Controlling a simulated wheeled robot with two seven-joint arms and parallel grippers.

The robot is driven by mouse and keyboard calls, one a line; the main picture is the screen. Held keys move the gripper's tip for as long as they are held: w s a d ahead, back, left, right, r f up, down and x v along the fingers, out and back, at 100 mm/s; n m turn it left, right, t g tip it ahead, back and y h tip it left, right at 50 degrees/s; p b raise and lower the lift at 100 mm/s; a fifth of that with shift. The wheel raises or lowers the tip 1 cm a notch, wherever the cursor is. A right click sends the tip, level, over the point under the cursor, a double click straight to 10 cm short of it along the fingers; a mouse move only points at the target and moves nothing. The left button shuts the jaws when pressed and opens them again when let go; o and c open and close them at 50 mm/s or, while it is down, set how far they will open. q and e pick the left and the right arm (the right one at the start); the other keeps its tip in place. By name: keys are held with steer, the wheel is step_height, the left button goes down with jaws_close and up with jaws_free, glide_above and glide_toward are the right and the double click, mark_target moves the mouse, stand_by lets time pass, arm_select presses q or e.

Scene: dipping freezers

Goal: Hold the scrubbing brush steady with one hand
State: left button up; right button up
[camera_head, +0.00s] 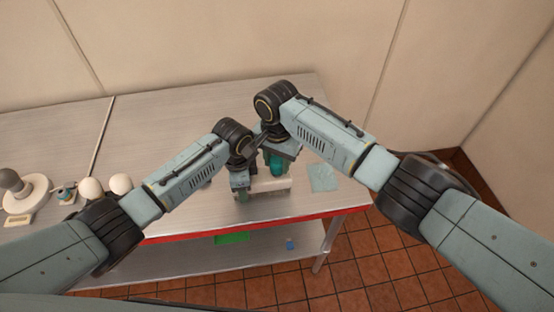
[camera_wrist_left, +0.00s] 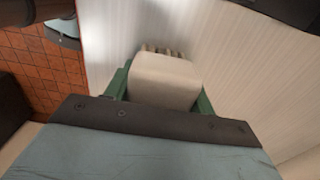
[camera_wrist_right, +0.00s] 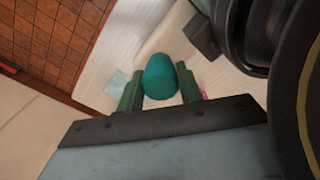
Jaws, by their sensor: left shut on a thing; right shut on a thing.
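The scrubbing brush (camera_head: 272,187) is a long cream block lying near the front edge of the steel table. My left gripper (camera_head: 243,192) is shut on its left end. In the left wrist view the brush (camera_wrist_left: 165,82) sits between the green fingers, with bristle-like tufts at its far end. My right gripper (camera_head: 277,168) is shut on a teal rounded cylinder (camera_wrist_right: 161,78), held just by the brush. I cannot tell whether the cylinder touches the brush. My grippers and wrists hide part of the brush.
A pale teal cloth (camera_head: 323,178) lies right of the brush. White rounded objects (camera_head: 91,188) and a white-based item with a grey knob (camera_head: 25,195) stand at the far left. A lower shelf (camera_head: 200,255) holds a green item (camera_head: 232,238). The table's back is clear.

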steer(key=shift+m, duration=0.4)
steer(key=o, duration=0.7)
steer(key=shift+m, duration=0.5)
arm_select(q)
steer(key=shift+d, duration=0.15)
arm_select(e)
steer(key=o, duration=0.5)
steer(key=shift+c, duration=0.2)
arm_select(q)
steer(key=shift+s, duration=0.1)
arm_select(e)
steer(key=shift+c, duration=1.2)
arm_select(q)
steer(key=shift+d, duration=0.1)
arm_select(e)
steer(key=shift+r, duration=0.1)
